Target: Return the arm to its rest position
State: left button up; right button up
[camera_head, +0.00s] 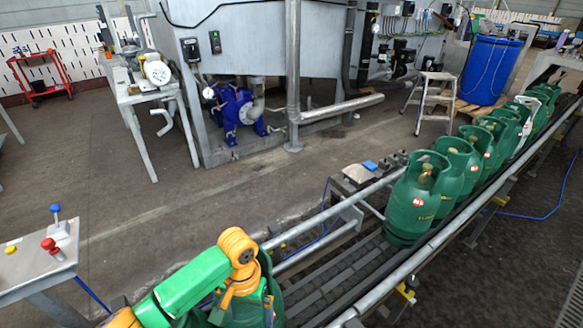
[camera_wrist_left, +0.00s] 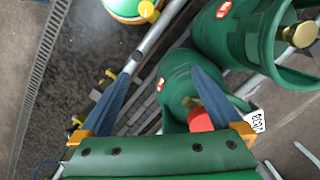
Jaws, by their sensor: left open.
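My left arm, green and orange, comes in low at the left of the head view, with its orange wrist (camera_head: 238,262) beside a green gas cylinder (camera_head: 268,295) on the conveyor, partly hidden by the arm. In the left wrist view my left gripper (camera_wrist_left: 165,76) has its two dark blue fingers spread wide. A green cylinder (camera_wrist_left: 176,78) with a brass valve and a red part shows beyond and between them; I cannot tell whether they touch it. My right gripper is not in view.
The roller conveyor (camera_head: 335,275) with metal rails runs diagonally to the upper right. Several green cylinders stand on it, the nearest (camera_head: 412,205) at mid-right. A control box with a red button (camera_head: 48,244) stands at left. The floor between is clear.

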pick_arm(q)
jog(key=s+d+f+m+t+h, duration=0.2)
jog(key=s+d+f+h, duration=0.1)
jog(key=s+d, duration=0.25)
jog(key=s+a+r+n+t+y, duration=0.1)
jog(key=s+a+t, duration=0.15)
jog(key=a, duration=0.35)
jog(key=s+a+n+t+y, duration=0.1)
jog(key=s+a, duration=0.3)
jog(key=a, duration=0.3)
notch_tip(320, 180, down, 17)
jog(key=s+g, duration=0.2)
jog(key=s, duration=0.1)
jog(key=s+a+f, duration=0.2)
jog(key=s+f, duration=0.8)
jog(key=s, duration=0.1)
jog(key=shift+s+g+y, duration=0.3)
jog(key=shift+g+y, duration=0.1)
jog(key=shift+g, duration=0.05)
